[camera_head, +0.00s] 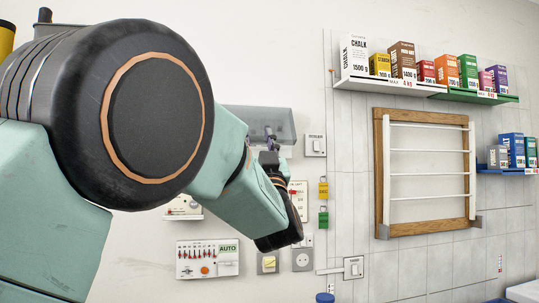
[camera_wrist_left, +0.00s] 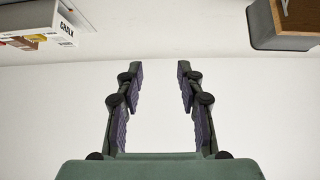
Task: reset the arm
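My left arm fills the left half of the head view, with its large black joint closest to the camera. My left gripper (camera_head: 270,138) is small and partly hidden behind its own wrist, in front of a grey wall box. In the left wrist view the left gripper (camera_wrist_left: 159,68) is open. Its two fingers with purple pads stand apart, and nothing is between them. My right gripper is not in view.
A white shelf (camera_head: 385,88) and a green shelf (camera_head: 480,97) hold several boxes. A wooden-framed rack (camera_head: 379,170) hangs below. The grey wall box (camera_head: 235,118), padlocks (camera_head: 323,190) and a control panel (camera_head: 190,262) are near my arm.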

